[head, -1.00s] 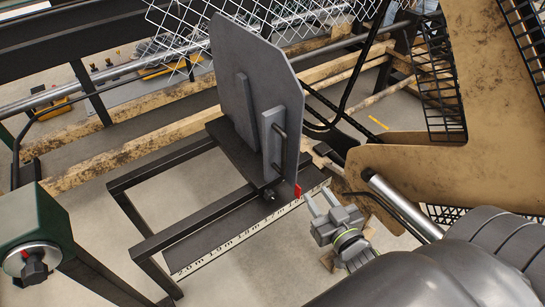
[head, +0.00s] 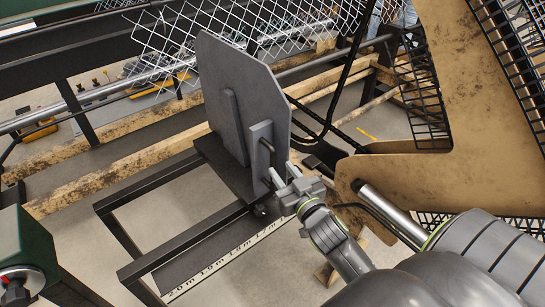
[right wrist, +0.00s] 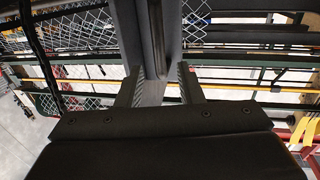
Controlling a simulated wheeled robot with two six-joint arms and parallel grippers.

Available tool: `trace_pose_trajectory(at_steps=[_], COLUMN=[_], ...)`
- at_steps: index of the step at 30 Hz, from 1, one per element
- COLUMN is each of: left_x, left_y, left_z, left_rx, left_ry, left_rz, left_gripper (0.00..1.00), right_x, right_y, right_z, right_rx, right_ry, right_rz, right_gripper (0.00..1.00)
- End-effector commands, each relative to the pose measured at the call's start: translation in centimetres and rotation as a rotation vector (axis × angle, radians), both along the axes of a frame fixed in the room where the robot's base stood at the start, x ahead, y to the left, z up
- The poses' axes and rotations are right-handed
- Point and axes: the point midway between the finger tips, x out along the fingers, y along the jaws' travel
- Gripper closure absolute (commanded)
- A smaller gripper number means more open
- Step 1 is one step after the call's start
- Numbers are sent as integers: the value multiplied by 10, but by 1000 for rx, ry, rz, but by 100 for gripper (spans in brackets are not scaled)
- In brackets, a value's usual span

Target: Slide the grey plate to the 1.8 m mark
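The grey plate (head: 240,95) stands upright on a dark carriage (head: 225,170) across a black rail frame. An upright grey block with a bar handle (head: 262,150) is fixed to its near face. The scale strip (head: 222,262) reads from 2.0 m at the lower left to about 1.7 m; the plate's near end is by the 1.7 m side, and its red pointer is hidden. My right gripper (head: 281,176) is at the handle's lower end. In the right wrist view its fingers (right wrist: 158,88) are apart, with grey plate parts between them; contact is unclear. My left gripper is out of view.
A large tan side panel (head: 470,100) with black mesh stands at the right. Chain-link mesh (head: 190,40) hangs behind the plate. A dark green housing with a knob (head: 20,250) is at the lower left. The rails left of the carriage are clear.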

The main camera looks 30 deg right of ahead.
Motion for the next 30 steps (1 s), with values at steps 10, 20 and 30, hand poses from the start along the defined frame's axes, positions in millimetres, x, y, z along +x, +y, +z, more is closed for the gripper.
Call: trace_pose_trajectory(at_steps=[10,20,30], left_x=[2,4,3], left_y=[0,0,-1], left_z=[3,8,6], left_rx=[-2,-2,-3], left_ry=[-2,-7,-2], left_rz=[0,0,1], left_gripper=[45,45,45], right_x=[53,64,63], right_y=[-6,-7,-7], right_z=[0,0,0], right_rx=[-2,-1,-1], right_ry=[-1,0,0], right_rz=[1,0,0], right_gripper=[66,66,94])
